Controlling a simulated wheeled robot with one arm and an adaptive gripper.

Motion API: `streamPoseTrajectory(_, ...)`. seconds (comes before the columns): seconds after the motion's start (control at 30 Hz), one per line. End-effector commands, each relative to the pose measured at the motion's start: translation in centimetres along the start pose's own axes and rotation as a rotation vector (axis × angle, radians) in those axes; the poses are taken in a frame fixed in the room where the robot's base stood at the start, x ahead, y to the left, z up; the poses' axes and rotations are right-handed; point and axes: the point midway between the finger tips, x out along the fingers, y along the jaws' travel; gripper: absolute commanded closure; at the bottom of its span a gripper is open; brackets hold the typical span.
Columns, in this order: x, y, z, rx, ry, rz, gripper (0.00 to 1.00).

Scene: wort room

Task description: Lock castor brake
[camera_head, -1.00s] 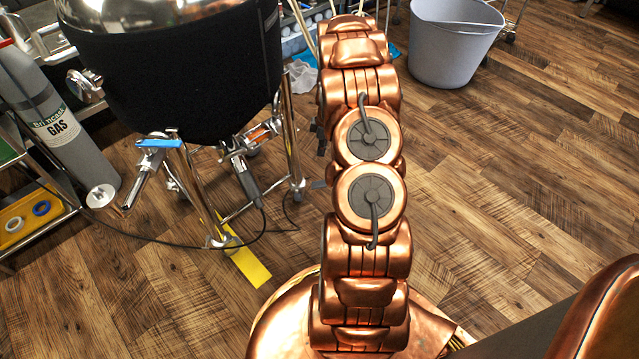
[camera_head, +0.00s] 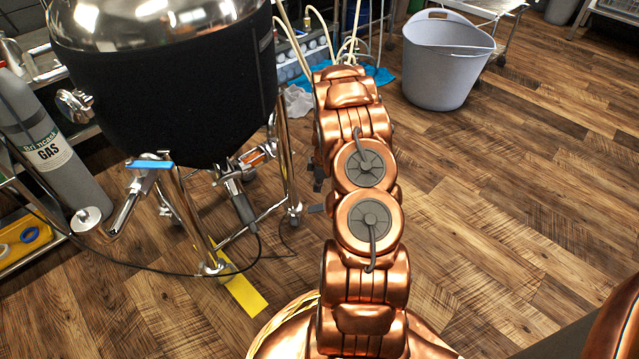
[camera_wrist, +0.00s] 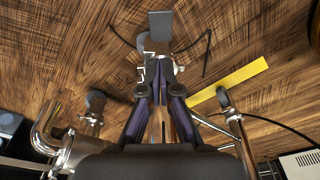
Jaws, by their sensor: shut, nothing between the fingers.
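A black-jacketed steel vessel (camera_head: 170,110) stands on a frame of chrome legs with small castors. The right leg's castor (camera_head: 295,211) rests on the floor left of my arm. In the wrist view, my gripper (camera_wrist: 160,66) points down at the floor, its fingers together and empty. Just beyond the fingertips is a castor with a metal bracket and a flat grey piece (camera_wrist: 160,24); I cannot tell whether that piece is the brake pedal or whether the fingers touch it. Other castors show at left (camera_wrist: 96,100) and right (camera_wrist: 222,97).
A grey gas cylinder (camera_head: 50,150) leans at the left beside a shelf with a yellow tray (camera_head: 25,243). Yellow tape (camera_head: 243,295) and a black cable lie on the floor. A grey bucket (camera_head: 445,65) stands at the back. The floor to the right is clear.

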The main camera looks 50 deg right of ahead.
Motion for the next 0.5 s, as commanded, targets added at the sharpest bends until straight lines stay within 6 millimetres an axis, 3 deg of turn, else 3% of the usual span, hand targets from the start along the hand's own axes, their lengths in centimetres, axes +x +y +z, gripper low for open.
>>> streamPoseTrajectory(0.03,1.4,-0.1,0.1,0.001,-0.001,-0.002,1.00)
streamPoseTrajectory(0.2,4.4,-0.1,0.2,0.002,0.000,-0.002,1.00)
streamPoseTrajectory(0.5,7.7,0.0,1.6,0.001,0.000,0.000,1.00)
